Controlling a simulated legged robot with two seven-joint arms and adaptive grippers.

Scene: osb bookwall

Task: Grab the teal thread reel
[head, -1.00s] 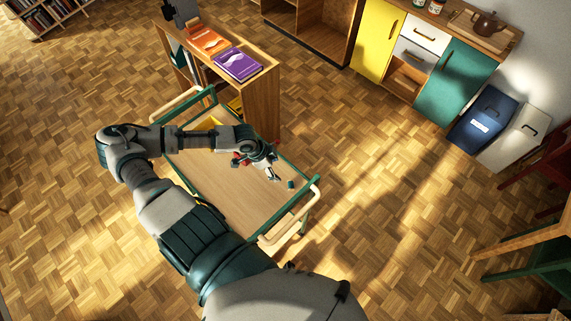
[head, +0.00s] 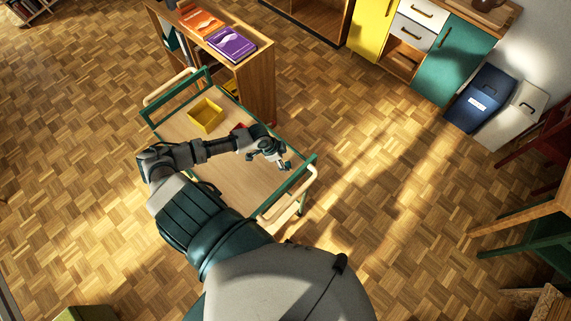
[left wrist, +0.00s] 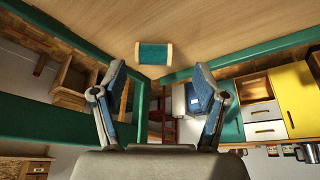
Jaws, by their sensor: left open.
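The teal thread reel (left wrist: 153,53) has pale ends and lies on the wooden top of the trolley. In the left wrist view it is past my fingertips, in line with the gap between them and apart from both. My left gripper (left wrist: 158,80) is open and empty, with one finger on each side. In the head view my left gripper (head: 278,158) is low over the trolley's right end, close by the small reel (head: 288,167), which it partly crowds. My right gripper is not in view.
The trolley has green rails (head: 300,178) and pale handles. A yellow open box (head: 207,116) stands at its far left, with a red object (head: 239,127) near my wrist. A wooden bookcase (head: 260,85) holding an orange and a purple book stands behind.

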